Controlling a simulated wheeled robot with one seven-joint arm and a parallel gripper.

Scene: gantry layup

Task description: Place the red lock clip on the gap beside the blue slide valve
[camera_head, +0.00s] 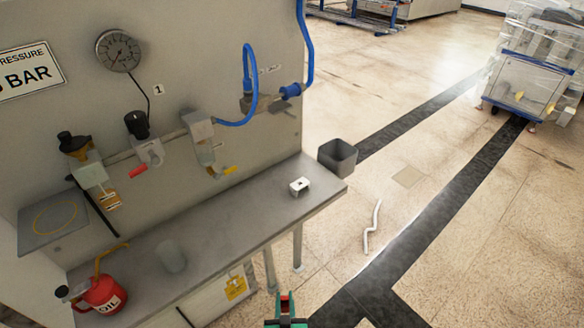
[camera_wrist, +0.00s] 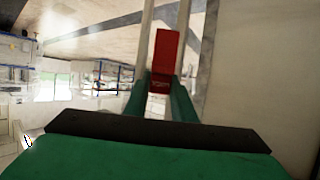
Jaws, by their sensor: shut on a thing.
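My gripper (camera_head: 286,312) is at the bottom edge of the head view, in front of the bench and well away from the wall panel. It is shut on the red lock clip (camera_head: 285,298). In the wrist view the clip (camera_wrist: 167,55) stands out beyond the green fingers (camera_wrist: 162,84), which grip its near end. A blue fitting (camera_head: 291,91), which looks like the blue slide valve, is on the right of the panel, with a blue hose rising from it. A grey block (camera_head: 248,102) is left of it. The gap beside the valve is too small to make out clearly.
The panel carries a gauge (camera_head: 118,51), a black-knobbed regulator (camera_head: 138,125) and a yellow lever (camera_head: 230,170). On the bench (camera_head: 225,225) are a red oil can (camera_head: 104,295), a clear cup (camera_head: 171,257) and a white block (camera_head: 299,186). A grey bin (camera_head: 338,156) is at its right end.

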